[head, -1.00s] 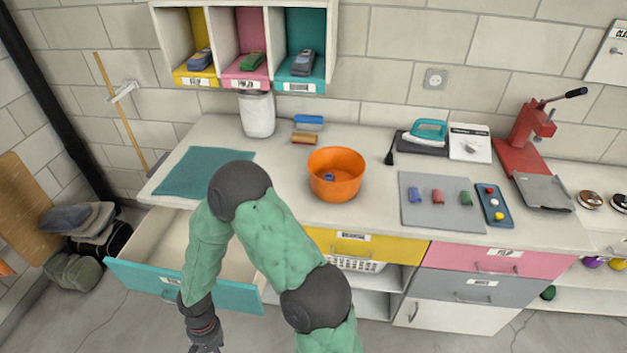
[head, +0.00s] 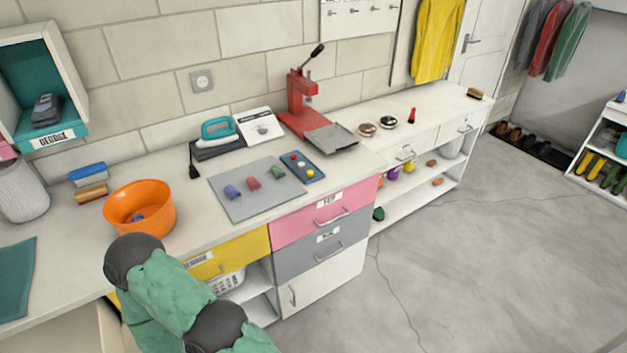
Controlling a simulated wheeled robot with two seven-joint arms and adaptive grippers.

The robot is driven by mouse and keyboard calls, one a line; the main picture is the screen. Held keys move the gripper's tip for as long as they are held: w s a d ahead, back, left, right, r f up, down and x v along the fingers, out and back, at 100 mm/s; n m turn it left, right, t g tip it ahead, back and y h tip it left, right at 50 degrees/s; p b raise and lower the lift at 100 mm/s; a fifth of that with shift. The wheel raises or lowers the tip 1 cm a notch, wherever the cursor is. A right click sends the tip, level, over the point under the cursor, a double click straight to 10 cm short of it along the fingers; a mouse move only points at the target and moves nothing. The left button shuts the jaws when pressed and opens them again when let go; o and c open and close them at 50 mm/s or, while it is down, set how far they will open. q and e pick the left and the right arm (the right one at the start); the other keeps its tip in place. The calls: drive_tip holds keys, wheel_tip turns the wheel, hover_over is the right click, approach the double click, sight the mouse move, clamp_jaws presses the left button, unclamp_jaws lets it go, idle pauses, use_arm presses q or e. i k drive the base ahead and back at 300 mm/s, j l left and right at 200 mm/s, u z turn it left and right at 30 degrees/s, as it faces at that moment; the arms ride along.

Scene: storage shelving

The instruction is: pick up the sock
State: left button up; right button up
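I cannot make out a sock for certain. A small blue item (head: 138,217) lies inside the orange bowl (head: 152,196) on the counter; it is too small to tell what it is. Small blue (head: 232,191), red (head: 253,183) and green (head: 278,172) pieces lie on the grey mat (head: 240,210); their kind is also unclear. One green arm of mine with dark joints shows at the bottom left, in front of the counter. Neither of my grippers is in view.
A teal iron (head: 218,127), a red press (head: 297,105) and a blue tray (head: 303,168) with coloured balls stand on the counter. Pink (head: 322,212) and grey (head: 320,250) drawers are shut below. The floor (head: 490,265) at right is clear.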

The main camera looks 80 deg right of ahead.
sight(253, 183)
drive_tip(key=z, duration=2.2)
